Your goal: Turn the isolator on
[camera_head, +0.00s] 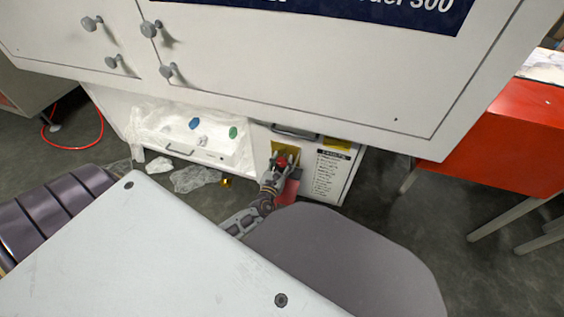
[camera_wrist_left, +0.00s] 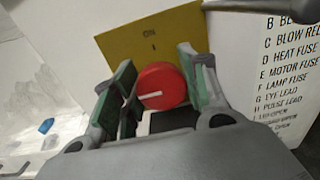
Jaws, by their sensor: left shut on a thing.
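The isolator is a round red knob (camera_wrist_left: 161,86) with a white pointer line, on a yellow plate (camera_wrist_left: 143,44) marked "ON" and "I" at the top. The pointer line runs roughly sideways to the left in the left wrist view, not at the "I". In the head view the red knob (camera_head: 283,161) shows on the low front panel of the white machine. My left gripper (camera_wrist_left: 157,88) has its fingers on either side of the knob and is shut on it; it also shows in the head view (camera_head: 284,164). My right gripper is not in view.
A black-lettered label (camera_head: 329,174) is right of the knob. An open bay (camera_head: 192,137) with clear film and small blue and green pieces lies to the left. The white cabinet (camera_head: 290,62) overhangs above. A red table (camera_head: 505,135) stands at the right.

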